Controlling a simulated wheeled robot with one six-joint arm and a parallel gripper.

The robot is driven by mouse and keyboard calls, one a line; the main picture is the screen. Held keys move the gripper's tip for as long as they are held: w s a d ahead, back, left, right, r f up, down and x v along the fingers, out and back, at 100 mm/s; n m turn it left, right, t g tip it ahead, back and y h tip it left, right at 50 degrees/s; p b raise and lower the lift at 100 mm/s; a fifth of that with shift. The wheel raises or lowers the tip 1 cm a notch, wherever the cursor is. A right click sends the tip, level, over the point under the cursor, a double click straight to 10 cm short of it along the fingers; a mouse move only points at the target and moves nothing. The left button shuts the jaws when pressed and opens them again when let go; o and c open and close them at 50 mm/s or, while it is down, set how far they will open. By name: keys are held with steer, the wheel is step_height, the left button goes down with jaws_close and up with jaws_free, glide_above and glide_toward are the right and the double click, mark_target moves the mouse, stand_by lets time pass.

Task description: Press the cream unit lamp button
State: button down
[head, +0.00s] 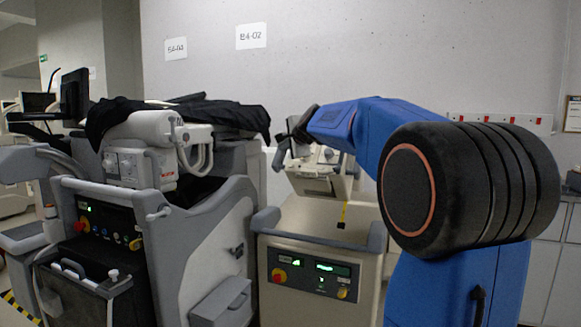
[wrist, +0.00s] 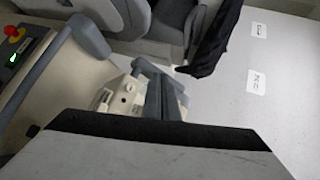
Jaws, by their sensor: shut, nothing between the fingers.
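The cream unit (head: 318,215) is a cart with grey corner bumpers, right of centre in the head view. Its front panel (head: 310,272) has a red knob, a lit green display and a yellow-ringed knob. A cream control head (head: 325,182) with small round controls sits on top; the wrist view shows a cream part with a round control (wrist: 131,88). I cannot tell which control is the lamp button. My gripper (head: 280,158) is shut and empty, beside the control head's upper left. Whether it touches is unclear. The wrist view partly hides what lies below it.
A larger grey cart (head: 190,240) stands close on the left, with a black cover (head: 185,115) draped over its top equipment. A concrete wall (head: 370,50) with paper labels is behind. White cabinets (head: 553,270) stand at the right.

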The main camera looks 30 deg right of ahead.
steer(key=w+d+f, duration=0.3)
steer(key=d+f, duration=0.1)
steer(key=f, duration=0.1)
steer(key=shift+w+d+f, duration=0.3)
steer(key=shift+d+f, duration=0.1)
steer(key=shift+w+d+f, duration=0.35)
steer(key=shift+d+f, duration=0.15)
steer(key=shift+f, duration=0.1)
stand_by(3.0)
steer(key=shift+a+r, duration=0.1)
steer(key=shift+r, duration=0.05)
steer(key=shift+s+a+r, duration=0.35)
steer(key=shift+a+r, duration=0.05)
steer(key=shift+r, duration=0.05)
stand_by(0.5)
steer(key=s+a+r, duration=0.2)
steer(key=a+r, duration=0.1)
steer(key=shift+s+r, duration=0.1)
steer(key=shift+r, duration=0.15)
steer(key=shift+d, duration=0.1)
stand_by(0.8)
